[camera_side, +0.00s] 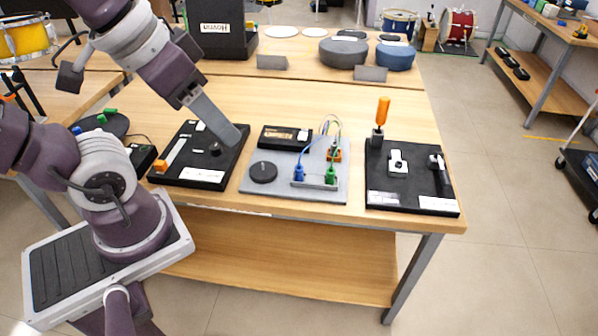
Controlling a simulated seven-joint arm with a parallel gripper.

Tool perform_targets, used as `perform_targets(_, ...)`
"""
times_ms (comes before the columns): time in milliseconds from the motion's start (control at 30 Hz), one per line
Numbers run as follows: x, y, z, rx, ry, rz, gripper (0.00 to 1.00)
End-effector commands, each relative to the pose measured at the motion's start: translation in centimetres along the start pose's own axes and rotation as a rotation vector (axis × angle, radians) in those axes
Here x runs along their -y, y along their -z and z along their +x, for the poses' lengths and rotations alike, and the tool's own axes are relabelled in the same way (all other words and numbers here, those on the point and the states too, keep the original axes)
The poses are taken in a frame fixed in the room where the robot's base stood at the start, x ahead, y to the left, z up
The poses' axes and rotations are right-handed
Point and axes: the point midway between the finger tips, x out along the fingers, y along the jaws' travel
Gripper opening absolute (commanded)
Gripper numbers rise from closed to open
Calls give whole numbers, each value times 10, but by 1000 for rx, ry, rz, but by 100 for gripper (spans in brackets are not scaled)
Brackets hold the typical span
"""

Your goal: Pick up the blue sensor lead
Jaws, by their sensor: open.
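The blue sensor lead (299,174) has its blue plug standing upright in a small metal strip near the front of a grey board (318,196). Its thin cable arcs up and back toward an orange block (334,153). A green plug (331,175) stands just right of it in the same strip, and the cables run close together. My gripper (228,136) is up and left of the blue plug, over the black board, apart from the lead. It is open, with nothing seen in it; its fingers overlap in this view.
A black puck (263,172) and a dark box (284,138) share the grey board. A black board (188,178) lies left; another black board (405,203) with an orange-handled tool (381,115) lies right. Bare wooden table (290,98) shows behind the boards.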

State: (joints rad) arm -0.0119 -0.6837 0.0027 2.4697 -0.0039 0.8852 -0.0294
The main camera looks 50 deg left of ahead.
Motion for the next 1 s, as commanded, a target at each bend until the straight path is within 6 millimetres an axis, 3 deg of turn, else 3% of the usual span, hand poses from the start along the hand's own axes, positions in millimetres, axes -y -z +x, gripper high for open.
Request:
perform_targets(67,4,27,14,55,9,-92,47)
perform_targets(167,16,72,51,137,32,-267,47)
perform_targets(267,36,109,107,216,70,-455,47)
perform_targets(300,47,120,135,248,90,-532,47)
perform_targets(367,63,130,178,293,123,-645,47)
perform_targets(400,74,132,208,321,145,-713,47)
perform_targets(500,98,126,270,374,199,-854,47)
perform_targets(600,113,116,311,405,235,-942,47)
perform_targets(1000,122,84,371,424,254,-986,47)
